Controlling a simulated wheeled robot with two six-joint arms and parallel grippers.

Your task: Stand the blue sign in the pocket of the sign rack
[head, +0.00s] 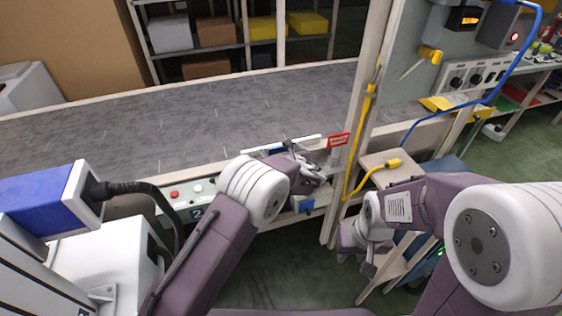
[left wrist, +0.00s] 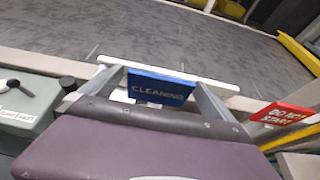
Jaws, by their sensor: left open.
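The blue sign (left wrist: 160,88), lettered CLEANING, stands roughly upright in front of a long white bar (left wrist: 218,84) in the left wrist view. In the head view a bit of the sign (head: 277,151) shows beside my left gripper. My left gripper (head: 288,150) is open; in the left wrist view its two fingers (left wrist: 153,90) lie either side of the sign, with gaps visible. I cannot tell which part is the rack's pocket; the sign's lower edge is partly hidden by the gripper. My right gripper (head: 358,258) hangs low at the right, away from the sign.
A red DO NOT START sign (head: 338,140) stands right of my left gripper, close to a post with a yellow cable (head: 365,110). A button panel (head: 188,194) is at the left. The grey conveyor belt (head: 200,112) behind is clear.

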